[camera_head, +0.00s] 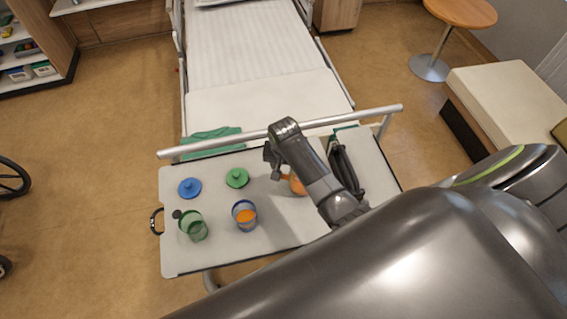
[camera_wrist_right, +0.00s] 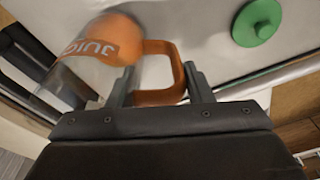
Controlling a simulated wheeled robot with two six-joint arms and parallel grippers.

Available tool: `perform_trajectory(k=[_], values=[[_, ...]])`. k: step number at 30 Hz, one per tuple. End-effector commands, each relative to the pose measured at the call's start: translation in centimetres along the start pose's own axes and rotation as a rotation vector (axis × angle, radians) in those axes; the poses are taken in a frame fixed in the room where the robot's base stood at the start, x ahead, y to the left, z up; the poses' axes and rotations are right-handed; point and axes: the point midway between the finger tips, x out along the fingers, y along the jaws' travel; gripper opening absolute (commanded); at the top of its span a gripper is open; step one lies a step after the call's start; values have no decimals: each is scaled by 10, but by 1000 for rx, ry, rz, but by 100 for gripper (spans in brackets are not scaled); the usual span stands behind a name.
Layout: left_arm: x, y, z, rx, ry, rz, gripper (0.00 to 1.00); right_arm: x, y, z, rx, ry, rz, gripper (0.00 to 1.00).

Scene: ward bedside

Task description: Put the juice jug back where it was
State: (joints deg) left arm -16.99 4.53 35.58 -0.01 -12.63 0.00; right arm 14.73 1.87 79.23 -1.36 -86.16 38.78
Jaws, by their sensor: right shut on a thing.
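The juice jug (camera_wrist_right: 100,55) is clear with an orange lid, orange handle and a "JUICE" label. In the head view a small orange part of the jug (camera_head: 297,184) shows beside my right arm, which hides the rest. My right gripper (camera_wrist_right: 160,85) is shut on the jug's orange handle; it also shows in the head view (camera_head: 272,160) over the table's middle. Whether the jug touches the table I cannot tell. My left gripper is not in view.
The overbed table (camera_head: 290,232) holds a blue lid (camera_head: 189,188), a green lid (camera_head: 237,178), a green cup (camera_head: 194,228) and a blue cup (camera_head: 245,216) with orange liquid. A dark object (camera_head: 345,170) lies right of my arm. The bed (camera_head: 260,60) stands behind.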

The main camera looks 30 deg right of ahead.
Motion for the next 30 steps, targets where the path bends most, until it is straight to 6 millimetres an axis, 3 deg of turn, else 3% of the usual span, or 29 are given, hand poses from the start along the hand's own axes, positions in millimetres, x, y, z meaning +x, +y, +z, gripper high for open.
perform_trajectory(k=[13, 14, 18, 30], values=[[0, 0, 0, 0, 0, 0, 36, 7, 0, 1, 0, 0, -1, 8], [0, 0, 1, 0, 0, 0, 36, 7, 0, 1, 0, 0, 0, 49], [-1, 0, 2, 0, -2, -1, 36, 7, 0, 1, 0, 0, -1, 67], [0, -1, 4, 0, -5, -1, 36, 2, 0, 0, 0, 2, -2, 68]])
